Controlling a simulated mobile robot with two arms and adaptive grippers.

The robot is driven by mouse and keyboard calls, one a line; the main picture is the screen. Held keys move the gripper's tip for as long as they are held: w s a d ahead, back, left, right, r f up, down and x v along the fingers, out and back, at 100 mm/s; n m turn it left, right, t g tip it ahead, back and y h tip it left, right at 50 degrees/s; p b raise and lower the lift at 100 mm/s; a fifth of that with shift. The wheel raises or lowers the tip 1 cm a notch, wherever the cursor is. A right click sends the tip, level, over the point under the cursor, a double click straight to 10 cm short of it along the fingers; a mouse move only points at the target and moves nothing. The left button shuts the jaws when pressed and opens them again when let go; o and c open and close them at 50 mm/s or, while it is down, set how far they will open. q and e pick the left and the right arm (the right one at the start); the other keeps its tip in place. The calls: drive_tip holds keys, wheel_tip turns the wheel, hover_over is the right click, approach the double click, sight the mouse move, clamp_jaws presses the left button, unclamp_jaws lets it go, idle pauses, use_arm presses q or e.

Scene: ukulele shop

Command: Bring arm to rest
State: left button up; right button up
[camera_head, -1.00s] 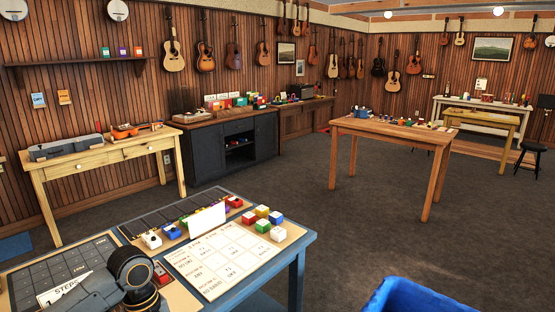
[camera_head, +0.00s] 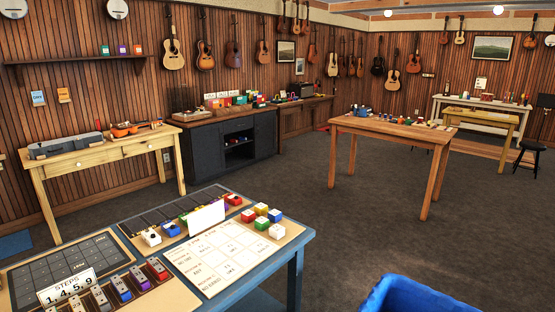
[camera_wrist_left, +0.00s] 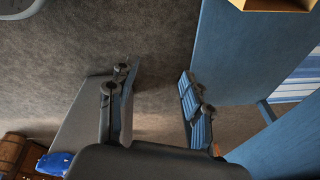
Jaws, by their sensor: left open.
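My left gripper (camera_wrist_left: 158,95) shows in the left wrist view with its two fingers spread wide apart. Nothing is between them, and grey carpet (camera_wrist_left: 100,40) shows behind. It is beside blue table panels (camera_wrist_left: 235,55) at the right of that view. No arm or gripper of mine shows in the head view. My right gripper is in neither view.
A blue table (camera_head: 292,262) stands close in the head view, with a steps card (camera_head: 68,287), a white chart (camera_head: 222,262) and several coloured blocks (camera_head: 262,215). A blue bin (camera_head: 415,295) is at the bottom right. Open carpet (camera_head: 340,240) lies beyond, before a wooden table (camera_head: 392,130).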

use_arm(q)
drive_tip(key=s+a+f+n+y, duration=0.1)
drive_tip(key=s+f+n, duration=0.4)
drive_tip(key=s+f, duration=1.05)
drive_tip(key=s+d+f+n, duration=0.1)
drive_tip(key=s+f+n, duration=0.1)
drive_tip(key=s, duration=1.1)
drive_tip(key=s+d+f+n+g, duration=0.1)
drive_tip(key=s+f, duration=0.4)
drive_tip(key=s, duration=0.7)
drive_tip(key=shift+s+d+f+n+y, duration=0.15)
drive_tip(key=shift+s+d+n+y, duration=0.2)
drive_tip(key=shift+d+n, duration=0.4)
drive_tip(key=shift+a, duration=0.1)
